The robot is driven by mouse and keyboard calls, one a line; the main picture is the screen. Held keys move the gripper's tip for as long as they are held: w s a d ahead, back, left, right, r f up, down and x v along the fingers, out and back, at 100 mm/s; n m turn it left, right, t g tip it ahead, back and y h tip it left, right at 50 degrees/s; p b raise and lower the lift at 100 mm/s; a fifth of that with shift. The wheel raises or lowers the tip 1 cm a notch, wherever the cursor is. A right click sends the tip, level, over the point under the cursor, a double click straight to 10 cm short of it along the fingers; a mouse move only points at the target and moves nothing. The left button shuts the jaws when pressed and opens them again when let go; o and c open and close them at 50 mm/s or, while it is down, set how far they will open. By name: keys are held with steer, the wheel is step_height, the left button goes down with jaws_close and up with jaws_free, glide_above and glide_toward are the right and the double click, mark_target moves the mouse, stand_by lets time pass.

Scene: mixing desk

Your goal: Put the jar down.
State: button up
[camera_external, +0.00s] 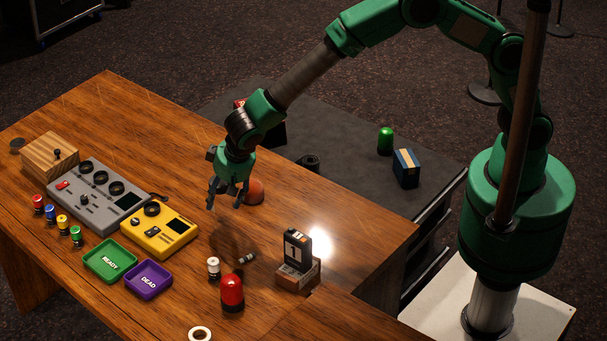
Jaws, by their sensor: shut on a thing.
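My gripper (227,202) is over the middle of the table, fingers pointing down, above a dark patch that looks like a shadow. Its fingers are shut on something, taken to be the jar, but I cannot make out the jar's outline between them. A reddish-brown rounded thing (255,191) shows just right of the fingers, partly behind them. I cannot tell whether it touches them.
The wooden table (130,130) holds a grey mixer (97,197), yellow device (159,231), green READY tray (110,260) and purple DEAD tray (148,279). A red domed thing (232,292), white-topped bottle (213,268) and black box (297,249) stand in front.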

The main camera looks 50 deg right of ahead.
mark_target(224, 204)
steer(key=shift+f+b, duration=0.4)
steer(key=shift+f, duration=1.3)
steer(key=shift+f, duration=0.1)
steer(key=o, duration=1.3)
steer(key=shift+r, duration=0.2)
steer(key=p+v, duration=0.2)
steer(key=v, duration=1)
steer(key=shift+s+f, duration=0.1)
